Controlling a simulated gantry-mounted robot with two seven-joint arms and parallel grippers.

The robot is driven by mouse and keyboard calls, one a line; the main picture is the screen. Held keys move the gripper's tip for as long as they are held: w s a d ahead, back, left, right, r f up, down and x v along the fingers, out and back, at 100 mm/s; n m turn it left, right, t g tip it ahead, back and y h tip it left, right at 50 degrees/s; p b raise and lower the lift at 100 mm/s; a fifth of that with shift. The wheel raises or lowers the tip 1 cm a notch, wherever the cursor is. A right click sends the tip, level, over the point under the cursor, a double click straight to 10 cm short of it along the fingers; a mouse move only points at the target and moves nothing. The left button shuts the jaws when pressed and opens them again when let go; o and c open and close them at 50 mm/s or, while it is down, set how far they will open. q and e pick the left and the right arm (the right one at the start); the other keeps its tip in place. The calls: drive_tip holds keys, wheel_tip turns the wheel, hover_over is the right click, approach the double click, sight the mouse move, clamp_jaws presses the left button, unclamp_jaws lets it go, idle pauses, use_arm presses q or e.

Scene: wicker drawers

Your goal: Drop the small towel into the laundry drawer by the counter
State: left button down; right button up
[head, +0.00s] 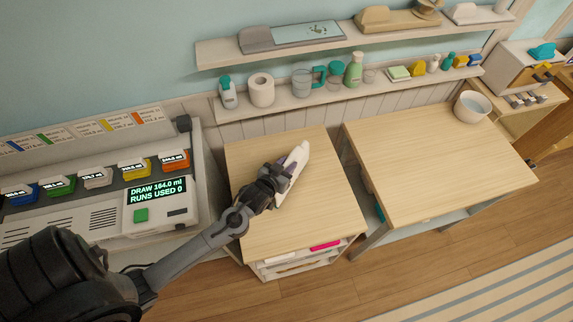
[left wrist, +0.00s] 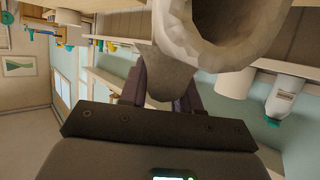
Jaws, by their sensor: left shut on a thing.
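A white rolled cloth (head: 299,158), which looks like the small towel, is in my left gripper (head: 282,182). The gripper is shut on it above the wooden top (head: 252,222) of a small white cabinet. In the left wrist view the roll (left wrist: 178,28) shows its hollow open end, and the dark fingers (left wrist: 158,90) pinch its lower part. The cabinet's front (head: 305,264) is seen steeply from above, with a pink strip (head: 325,245) and a pale strip on it. I cannot tell which drawer is the laundry drawer or whether one is open. My right gripper is not in view.
A dispenser with a green display (head: 157,190) stands left of the cabinet. A wooden counter (head: 430,165) with a bowl (head: 472,107) stands to the right. A wall shelf (head: 290,105) above holds a paper roll (head: 262,89) and bottles. The floor in front is clear.

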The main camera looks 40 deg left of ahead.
use_arm(q)
drive_tip(key=shift+f, duration=0.1)
drive_tip(key=c, duration=0.8)
unclamp_jaws()
drive_tip(key=s+d+r+m+g+h, duration=0.1)
drive_tip(key=s+d, duration=0.3)
drive_tip(key=s, duration=0.4)
drive_tip(key=s+d+r+m+g+h, duration=0.1)
drive_tip(key=s+d+r+g, duration=0.1)
drive_tip(key=s+d+g, duration=0.2)
drive_tip(key=s+d, duration=0.1)
drive_tip(key=s, duration=0.2)
drive_tip(key=shift+s+r+h, duration=0.2)
drive_tip(key=shift+s+h, duration=0.1)
drive_tip(key=shift+s, duration=0.1)
drive_tip(key=shift+o, duration=0.2)
drive_tip(key=s+d+r+m+g, duration=0.1)
drive_tip(key=s+d+m+g, duration=0.1)
drive_tip(key=s+g, duration=0.2)
drive_tip(key=s, duration=0.3)
drive_tip(key=shift+s+d+g, duration=0.15)
drive_tip(key=shift+g, duration=0.25)
